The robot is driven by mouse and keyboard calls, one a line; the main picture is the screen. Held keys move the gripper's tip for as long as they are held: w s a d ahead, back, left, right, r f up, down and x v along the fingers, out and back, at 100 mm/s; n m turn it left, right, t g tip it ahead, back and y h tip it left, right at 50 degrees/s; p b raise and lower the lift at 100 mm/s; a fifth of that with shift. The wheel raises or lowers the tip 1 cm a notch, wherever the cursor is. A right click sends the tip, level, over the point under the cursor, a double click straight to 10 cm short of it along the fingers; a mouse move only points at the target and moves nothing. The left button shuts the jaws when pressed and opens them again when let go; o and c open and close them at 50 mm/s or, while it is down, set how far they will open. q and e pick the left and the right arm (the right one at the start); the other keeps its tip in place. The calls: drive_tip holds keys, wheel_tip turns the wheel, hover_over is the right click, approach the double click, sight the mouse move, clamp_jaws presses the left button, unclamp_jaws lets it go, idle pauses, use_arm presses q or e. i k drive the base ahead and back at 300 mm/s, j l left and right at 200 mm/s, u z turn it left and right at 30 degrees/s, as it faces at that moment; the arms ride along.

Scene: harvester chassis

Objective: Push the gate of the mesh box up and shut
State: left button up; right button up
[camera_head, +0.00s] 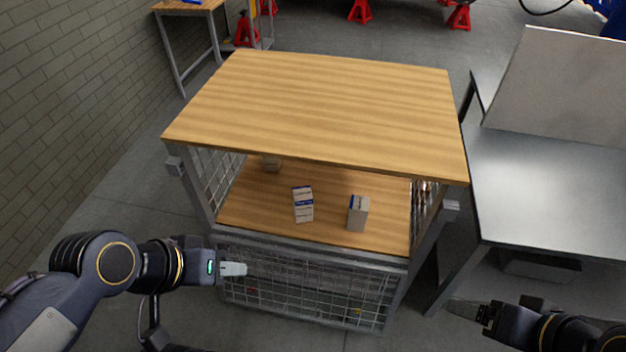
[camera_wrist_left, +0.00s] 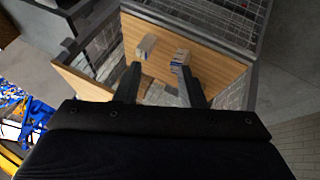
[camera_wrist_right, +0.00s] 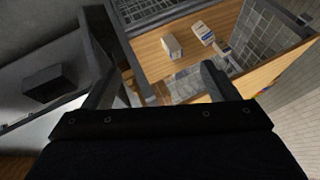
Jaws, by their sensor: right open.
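The mesh box (camera_head: 190,192) has a wooden top, a wooden floor and grey frame posts. Its wire-mesh gate (camera_head: 300,289) hangs down below the floor's front edge, so the front opening is uncovered. The gate also shows in the left wrist view (camera_wrist_left: 222,18). My left gripper (camera_head: 232,269) is at the gate's upper left corner; I cannot tell whether it touches. Its fingers are apart with nothing between them in the left wrist view (camera_wrist_left: 160,80). My right gripper (camera_head: 466,309) is open and empty, right of the gate and apart from it.
Two small cartons (camera_head: 303,205) (camera_head: 357,213) stand on the box floor, with another item (camera_head: 271,163) farther back. A grey metal table (camera_head: 555,190) stands close on the right. A brick wall (camera_head: 70,110) is at left. Floor in front is clear.

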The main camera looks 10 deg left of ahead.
sight(224, 291)
drive_tip(key=z, duration=0.25)
drive_tip(key=j+z, duration=0.4)
drive_tip(key=j, duration=0.25)
drive_tip(key=k+j+z, duration=0.15)
drive_tip(key=j+z, duration=0.25)
drive_tip(key=j, duration=0.25)
drive_tip(key=k+j, duration=0.1)
drive_tip(key=j, duration=0.25)
drive_tip(key=k+j, duration=0.1)
drive_tip(key=j, duration=0.3)
drive_tip(key=k+j+z, duration=0.1)
drive_tip(key=j, duration=0.25)
drive_tip(key=k+j, duration=0.1)
drive_tip(key=j, duration=0.3)
drive_tip(key=k+j, duration=0.1)
drive_tip(key=j, duration=0.25)
drive_tip(key=z, duration=0.05)
